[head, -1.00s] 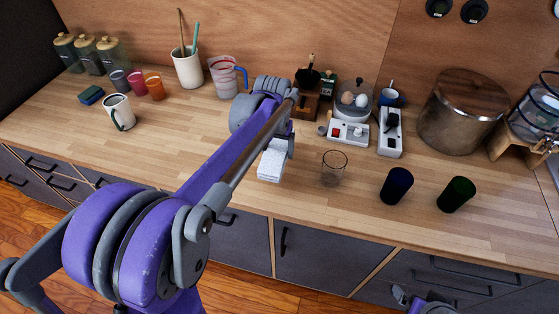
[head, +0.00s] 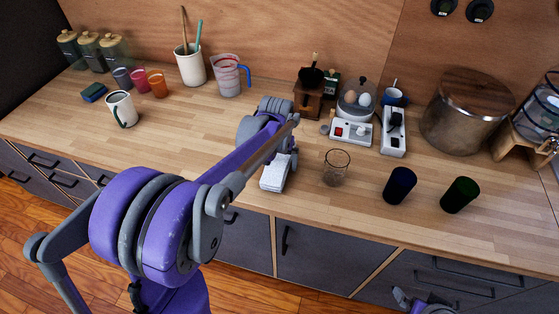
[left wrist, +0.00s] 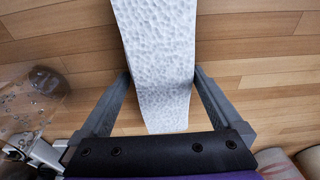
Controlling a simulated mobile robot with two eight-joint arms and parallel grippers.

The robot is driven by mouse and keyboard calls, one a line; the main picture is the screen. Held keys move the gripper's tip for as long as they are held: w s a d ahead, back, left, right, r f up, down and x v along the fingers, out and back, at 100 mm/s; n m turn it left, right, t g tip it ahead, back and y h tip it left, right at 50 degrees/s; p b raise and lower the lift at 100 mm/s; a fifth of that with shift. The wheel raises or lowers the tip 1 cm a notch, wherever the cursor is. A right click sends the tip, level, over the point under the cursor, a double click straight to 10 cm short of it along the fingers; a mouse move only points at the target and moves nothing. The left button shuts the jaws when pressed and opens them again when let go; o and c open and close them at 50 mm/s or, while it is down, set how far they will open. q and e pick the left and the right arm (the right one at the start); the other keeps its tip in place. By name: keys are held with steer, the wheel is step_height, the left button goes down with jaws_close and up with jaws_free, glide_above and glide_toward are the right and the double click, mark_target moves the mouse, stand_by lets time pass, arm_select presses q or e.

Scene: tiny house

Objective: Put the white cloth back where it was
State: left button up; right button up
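The white cloth (head: 273,173), a folded textured strip, is at the counter's front, left of the clear glass (head: 336,168). My left gripper (head: 288,157) is at its far end, partly hidden behind my arm. In the left wrist view, the cloth (left wrist: 162,50) runs between the two fingers of my left gripper (left wrist: 161,78); they meet its side edges, and it bends there. I cannot tell whether the cloth is fully resting on the wood. Only a small part of my right arm (head: 430,305) shows at the bottom right; its fingers are not clear.
A dark blue cup (head: 399,186) and dark green cup (head: 460,195) stand right of the glass. Behind are a coffee grinder (head: 309,95), an egg cooker (head: 352,125), a power strip (head: 393,135) and a large pot (head: 465,112).

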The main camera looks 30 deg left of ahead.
mark_target(278, 165)
arm_select(q)
step_height(278, 165, up, 12)
steer(key=s+p, duration=0.1)
steer(key=s, duration=0.1)
steer(key=s+d+f+m+t, duration=0.1)
steer(key=s+d+f, duration=0.3)
steer(key=s, duration=0.5)
steer(key=s+d+f+m+t, duration=0.1)
steer(key=s+d+f+t, duration=0.2)
steer(key=s+d+f, duration=0.2)
steer(key=s+d, duration=0.1)
steer(key=s, duration=0.2)
steer(key=shift+s+d+m, duration=0.15)
steer(key=shift+s+m, duration=0.2)
steer(key=shift+m, duration=0.05)
